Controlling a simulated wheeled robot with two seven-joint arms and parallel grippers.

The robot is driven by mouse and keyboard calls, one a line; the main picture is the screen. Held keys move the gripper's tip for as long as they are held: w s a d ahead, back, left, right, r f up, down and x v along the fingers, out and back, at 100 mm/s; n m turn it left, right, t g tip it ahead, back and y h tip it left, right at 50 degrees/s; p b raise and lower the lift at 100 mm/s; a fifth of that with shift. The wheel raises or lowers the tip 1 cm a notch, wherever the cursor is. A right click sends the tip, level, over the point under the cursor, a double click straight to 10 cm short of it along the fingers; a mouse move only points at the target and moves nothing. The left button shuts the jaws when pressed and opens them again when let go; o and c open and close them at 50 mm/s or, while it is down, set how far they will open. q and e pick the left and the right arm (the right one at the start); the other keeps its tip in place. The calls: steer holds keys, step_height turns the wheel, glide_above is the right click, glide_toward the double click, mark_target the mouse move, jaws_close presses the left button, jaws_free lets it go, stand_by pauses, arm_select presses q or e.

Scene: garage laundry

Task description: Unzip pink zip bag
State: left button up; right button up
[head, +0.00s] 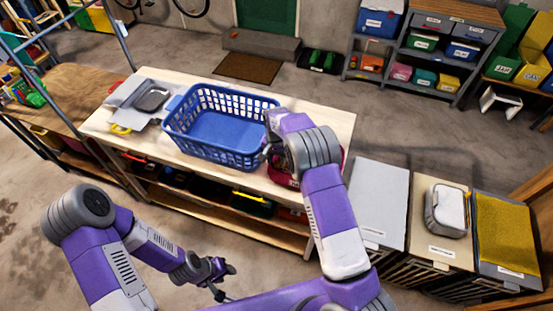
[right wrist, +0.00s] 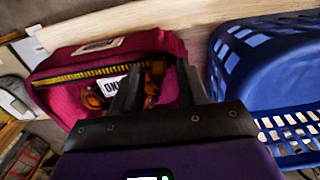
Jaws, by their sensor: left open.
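The pink zip bag (right wrist: 172,45) lies on the wooden table, left of the blue basket in the right wrist view. A black-and-yellow zipper edge (right wrist: 85,75) runs along its top. The bag gapes there, showing orange items and a white label with black letters inside. My right gripper (right wrist: 160,68) is over the bag's opening, its fingers apart with nothing clearly held between them. A zipper pull cannot be made out. In the head view my right arm hides most of the bag (head: 280,178). My left gripper (head: 222,279) is open and empty, low in front of the table.
The blue basket (head: 218,140) stands on the table (head: 325,120) close beside the bag and my right gripper. Grey items (head: 140,97) lie at the table's left end. Bins with lids (head: 378,203) stand to the right.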

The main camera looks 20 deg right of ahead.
mark_target(276, 161)
steer(key=shift+r, duration=0.1)
step_height(276, 161, up, 7)
steer(key=shift+r+b, duration=0.2)
steer(key=shift+b, duration=0.1)
stand_by(0.6)
